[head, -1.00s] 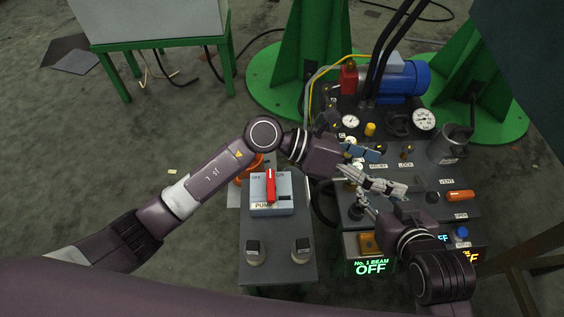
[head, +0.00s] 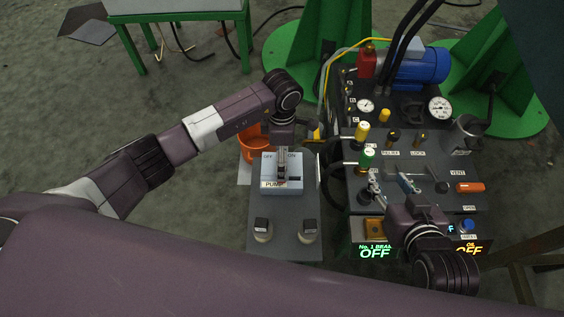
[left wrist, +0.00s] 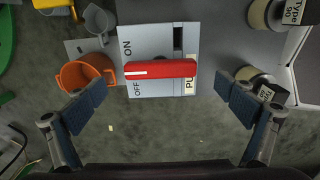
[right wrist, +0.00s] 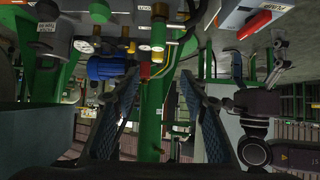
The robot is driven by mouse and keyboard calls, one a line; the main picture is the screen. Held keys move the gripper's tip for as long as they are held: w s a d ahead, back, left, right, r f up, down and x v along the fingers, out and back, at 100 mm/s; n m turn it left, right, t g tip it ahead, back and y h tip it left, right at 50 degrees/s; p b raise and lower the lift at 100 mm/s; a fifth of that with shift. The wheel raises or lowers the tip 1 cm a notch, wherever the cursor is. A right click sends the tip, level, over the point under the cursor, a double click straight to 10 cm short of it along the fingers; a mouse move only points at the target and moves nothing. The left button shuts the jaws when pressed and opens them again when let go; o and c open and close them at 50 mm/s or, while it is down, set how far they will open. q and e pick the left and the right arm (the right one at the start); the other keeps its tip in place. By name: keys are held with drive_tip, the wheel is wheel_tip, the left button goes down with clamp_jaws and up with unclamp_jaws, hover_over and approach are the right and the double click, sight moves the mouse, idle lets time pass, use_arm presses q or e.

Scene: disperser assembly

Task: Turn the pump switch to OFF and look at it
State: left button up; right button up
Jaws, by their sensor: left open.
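The pump switch is a pale blue-grey box (head: 268,172) on a grey bench, marked OFF at left and ON at right in the head view. In the left wrist view, its red handle (left wrist: 165,69) lies across the box (left wrist: 152,46), with its white-striped end between the ON and OFF marks. My left gripper (left wrist: 162,97) is open, with its fingers apart on either side of the handle and not touching it. In the head view my left gripper (head: 283,150) is above the box and hides most of the handle. My right gripper (right wrist: 160,74) is open and empty over the control panel.
The control panel (head: 440,170) at right carries several valves and gauges. An orange bucket (head: 251,143) stands behind the box, and it also shows in the left wrist view (left wrist: 78,78).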

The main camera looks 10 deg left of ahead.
use_arm(q)
wheel_tip(320, 180, down, 4)
drive_tip(key=shift+r+b, duration=0.2)
drive_tip(key=shift+b, duration=0.15)
use_arm(e)
drive_tip(key=w+a+r+t, duration=0.1)
drive_tip(key=w+r+t, duration=0.1)
drive_tip(key=r, duration=0.3)
drive_tip(key=shift+w+a+t+y, duration=0.25)
drive_tip(key=shift+w+t+y, duration=0.15)
drive_tip(key=shift+w, duration=0.15)
use_arm(q)
drive_tip(key=shift+c, duration=0.4)
drive_tip(key=c, duration=1.1)
